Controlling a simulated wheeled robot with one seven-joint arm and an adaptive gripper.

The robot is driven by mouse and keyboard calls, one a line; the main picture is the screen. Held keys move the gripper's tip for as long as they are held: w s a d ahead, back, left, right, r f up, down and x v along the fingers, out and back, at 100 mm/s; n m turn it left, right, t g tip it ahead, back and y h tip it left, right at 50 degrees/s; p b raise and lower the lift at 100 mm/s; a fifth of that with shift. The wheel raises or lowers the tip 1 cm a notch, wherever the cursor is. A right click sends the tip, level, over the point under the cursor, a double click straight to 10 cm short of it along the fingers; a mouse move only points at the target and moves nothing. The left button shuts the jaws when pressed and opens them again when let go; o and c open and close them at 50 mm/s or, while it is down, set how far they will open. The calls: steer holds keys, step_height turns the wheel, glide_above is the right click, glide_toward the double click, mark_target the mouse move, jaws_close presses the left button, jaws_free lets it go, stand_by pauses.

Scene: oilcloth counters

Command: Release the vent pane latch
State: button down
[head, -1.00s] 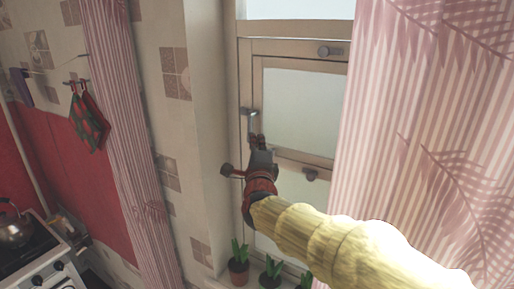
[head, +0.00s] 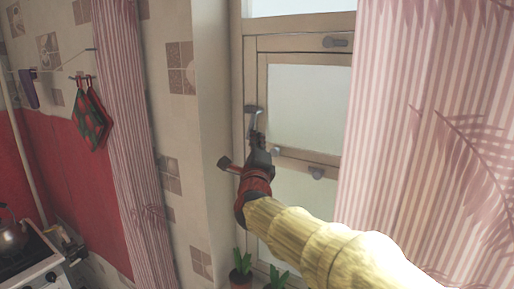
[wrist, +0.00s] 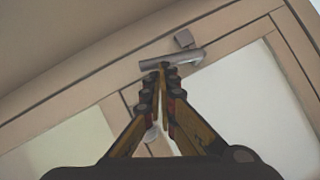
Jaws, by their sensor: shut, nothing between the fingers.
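The vent pane (head: 308,105) is the framed pane in the upper part of the window, and it looks closed. Its small grey latch (head: 253,109) is on the left side of the frame, with the handle hanging down and slightly tilted. My gripper (head: 258,137) is shut and empty, its tips at the lower part of the handle. In the wrist view the latch (wrist: 184,60) shows as a grey bar with a square mount, and the closed fingertips (wrist: 162,67) meet or overlap the bar. I cannot tell whether they touch it. The fingers hide part of the handle.
A pink curtain (head: 430,130) hangs close on the right, another (head: 125,130) on the left. Potted plants (head: 241,270) stand on the sill below.

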mark_target(247, 138)
steer(key=shift+w+a+f+m+t+h+b, duration=0.2)
steer(key=shift+m+b, duration=0.35)
steer(key=shift+b, duration=0.8)
steer(key=shift+w+a+f+m+t+h+b, duration=0.15)
steer(key=shift+a+m+t+h+b, duration=0.3)
steer(key=shift+b, duration=0.85)
steer(key=m+b, duration=0.1)
steer(key=b, duration=0.1)
steer(key=w+a+m+h+b, duration=0.1)
steer(key=m+b, duration=0.1)
steer(key=b, duration=0.1)
steer(key=shift+a+r+t+h+b, duration=0.15)
steer(key=shift+t+h+b, duration=0.1)
steer(key=shift+b, duration=0.05)
steer(key=shift+w+a+r+b, duration=0.65)
steer(key=shift+a+r, duration=0.15)
steer(key=shift+a, duration=0.1)
steer(key=shift+w+a+r+b, duration=0.55)
steer(key=shift+a+r+b, duration=0.15)
steer(key=shift+a, duration=0.2)
steer(key=shift+r, duration=0.15)
